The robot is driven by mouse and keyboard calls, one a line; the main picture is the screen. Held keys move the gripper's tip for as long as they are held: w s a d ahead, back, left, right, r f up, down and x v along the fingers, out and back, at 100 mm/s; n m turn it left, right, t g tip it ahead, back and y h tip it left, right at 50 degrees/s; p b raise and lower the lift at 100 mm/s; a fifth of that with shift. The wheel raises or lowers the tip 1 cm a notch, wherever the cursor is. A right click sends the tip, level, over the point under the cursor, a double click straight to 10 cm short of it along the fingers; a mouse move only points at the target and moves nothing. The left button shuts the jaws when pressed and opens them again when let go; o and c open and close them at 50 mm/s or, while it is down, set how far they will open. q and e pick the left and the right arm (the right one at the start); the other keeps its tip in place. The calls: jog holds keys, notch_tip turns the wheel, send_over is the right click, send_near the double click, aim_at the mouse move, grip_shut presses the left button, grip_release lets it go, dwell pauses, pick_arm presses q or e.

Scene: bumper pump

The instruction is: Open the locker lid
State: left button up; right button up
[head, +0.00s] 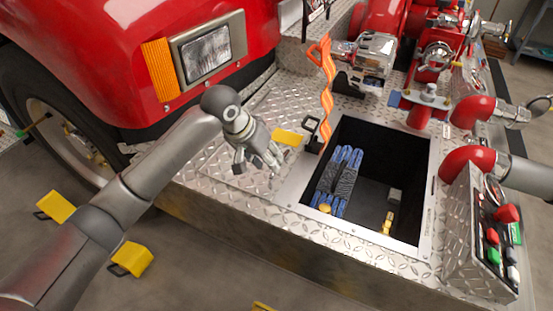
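The locker is a rectangular opening (408,205) in the diamond-plate bumper, uncovered, with a dark interior. Inside lie a folded blue-and-black hose bundle (346,182) and small brass fittings (387,222). I cannot clearly make out the lid; a flat diamond-plate area (232,178) lies left of the opening, partly behind my gripper. My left gripper (258,162) is over this area, left of the opening, with its fingers apart and nothing visible between them. A yellow tab (287,137) and a black handle (312,127) are just right of it. My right gripper is not in view.
An orange twisted bar (326,95) stands at the opening's back left corner. Red pump pipes (468,165) and a control panel (494,235) with coloured knobs are at the right. The red truck cab (120,50) rises behind my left arm. Yellow blocks (132,258) lie on the floor.

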pick_arm(q)
notch_tip(320, 180, up, 3)
jog(key=w+a, duration=0.1)
jog(key=w, duration=0.2)
jog(key=shift+n, duration=0.3)
jog(key=x, duration=1)
jog(key=shift+a+f, duration=0.1)
jog(key=shift+a, duration=0.05)
grip_shut()
